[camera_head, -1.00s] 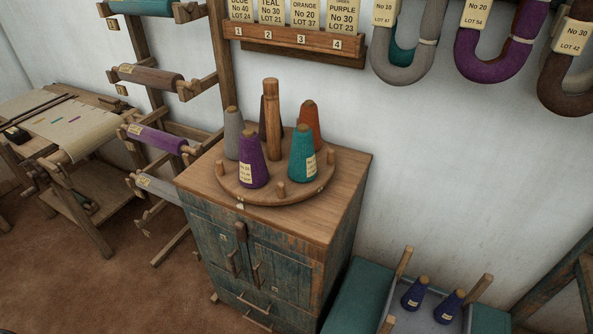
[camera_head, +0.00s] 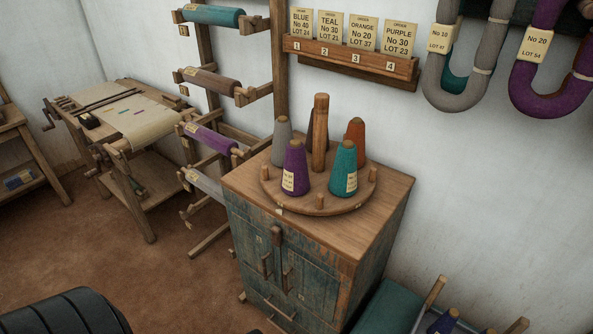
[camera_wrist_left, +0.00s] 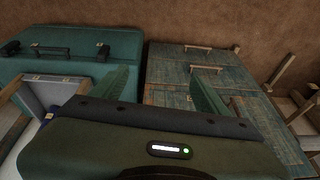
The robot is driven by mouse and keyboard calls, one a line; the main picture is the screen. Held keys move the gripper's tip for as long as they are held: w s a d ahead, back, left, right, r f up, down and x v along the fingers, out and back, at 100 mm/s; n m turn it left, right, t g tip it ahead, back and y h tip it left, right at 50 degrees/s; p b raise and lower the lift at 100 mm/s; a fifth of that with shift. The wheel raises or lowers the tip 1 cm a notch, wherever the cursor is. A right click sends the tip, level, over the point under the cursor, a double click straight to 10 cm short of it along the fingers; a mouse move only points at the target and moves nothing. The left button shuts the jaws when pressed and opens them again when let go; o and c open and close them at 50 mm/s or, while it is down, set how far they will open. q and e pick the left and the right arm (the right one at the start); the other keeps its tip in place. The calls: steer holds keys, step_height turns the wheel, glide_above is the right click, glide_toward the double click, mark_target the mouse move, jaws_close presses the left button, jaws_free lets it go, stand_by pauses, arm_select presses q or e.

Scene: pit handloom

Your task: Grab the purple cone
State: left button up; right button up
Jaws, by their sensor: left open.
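The purple cone (camera_head: 294,168) stands upright at the front left of a round wooden turntable (camera_head: 345,204) on top of a cabinet. It carries a pale label. A teal cone (camera_head: 343,170) stands to its right, a grey cone (camera_head: 281,141) behind it and an orange cone (camera_head: 356,134) at the back right. A wooden post rises from the middle. The purple cone is not in that view. My right gripper is not in view.
The blue-green cabinet (camera_head: 290,262) also shows in the left wrist view (camera_wrist_left: 185,72). A teal case (camera_wrist_left: 65,55) lies beside it there. A card rack (camera_head: 350,64) and hanging yarn hanks (camera_head: 462,60) are on the wall. Roller racks stand left of the cabinet.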

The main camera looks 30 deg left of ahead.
mark_target(295, 151)
arm_select(q)
steer(key=w+a+r+n+t+y, duration=0.2)
steer(key=w+a+r+t, duration=0.2)
steer(key=w+r, duration=0.7)
steer(key=w+a+r+n+t+y, duration=0.3)
steer(key=w+a+r, duration=0.5)
steer(key=w+r, duration=0.3)
steer(key=w+a+r+n+t+y+p, duration=0.1)
steer(key=w+a+r+n+t+y, duration=0.1)
steer(key=w+a+r, duration=0.5)
steer(key=shift+w+r+t+y, duration=0.3)
steer(key=shift+w+r+t, duration=0.35)
steer(key=shift+w+r, duration=0.7)
steer(key=shift+w+r+t+y, duration=0.3)
steer(key=shift+w+r+t, duration=0.35)
steer(key=shift+w+r, duration=0.7)
steer(key=p+x, duration=0.1)
steer(key=x, duration=0.4)
steer(key=shift+w+a+f+p, duration=0.1)
steer(key=shift+f+p, duration=0.1)
steer(key=shift+p, duration=0.2)
steer(key=shift+w+a+f, duration=0.15)
steer(key=shift+w+a, duration=0.2)
steer(key=shift+w, duration=0.25)
jaws_close()
